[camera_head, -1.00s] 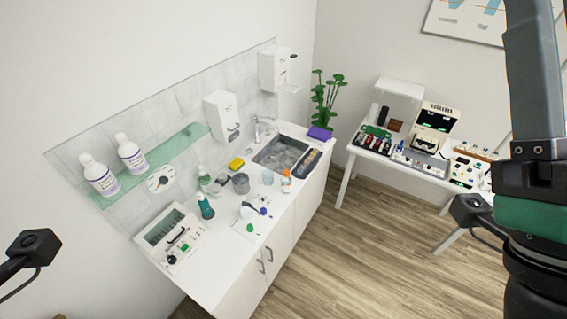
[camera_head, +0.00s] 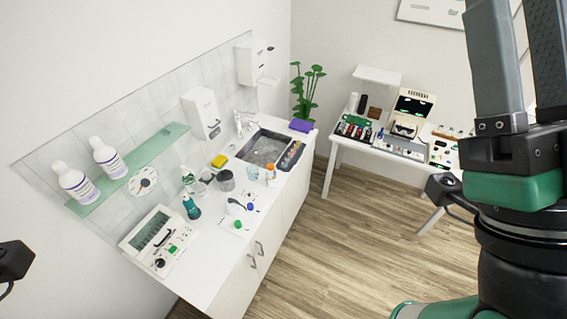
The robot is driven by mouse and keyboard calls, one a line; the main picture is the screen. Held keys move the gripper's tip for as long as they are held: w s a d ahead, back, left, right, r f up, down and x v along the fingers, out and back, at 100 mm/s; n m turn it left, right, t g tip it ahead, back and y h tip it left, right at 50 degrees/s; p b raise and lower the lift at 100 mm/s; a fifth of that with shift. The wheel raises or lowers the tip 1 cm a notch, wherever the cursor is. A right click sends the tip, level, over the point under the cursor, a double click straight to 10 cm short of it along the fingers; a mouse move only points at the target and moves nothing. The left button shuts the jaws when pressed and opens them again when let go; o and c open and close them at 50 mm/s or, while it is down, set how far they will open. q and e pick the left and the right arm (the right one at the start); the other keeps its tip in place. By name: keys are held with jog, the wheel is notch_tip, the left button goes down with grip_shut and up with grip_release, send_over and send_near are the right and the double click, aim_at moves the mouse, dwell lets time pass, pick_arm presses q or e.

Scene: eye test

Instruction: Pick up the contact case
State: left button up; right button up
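A small item with a green cap and a blue cap (camera_head: 238,224) lies on the front part of the white counter; it looks like the contact case, but it is too small to be sure. My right gripper (camera_head: 520,55) is large and close at the right edge, pointing up. Its two dark fingers are apart with nothing seen between them, and their tips are near or past the top edge. It is far from the counter items. Of my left arm only a black wrist part shows at the left edge; its fingers are out of view.
The counter (camera_head: 212,262) holds a white device (camera_head: 150,240), a green bottle (camera_head: 191,207), cups, a yellow sponge (camera_head: 219,161) and a sink (camera_head: 262,148). A glass shelf (camera_head: 150,160) holds two white bottles. A second table with instruments stands at the back right. Wooden floor lies between.

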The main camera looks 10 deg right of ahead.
dwell(0.4)
pick_arm(q)
jog(key=o, duration=0.8)
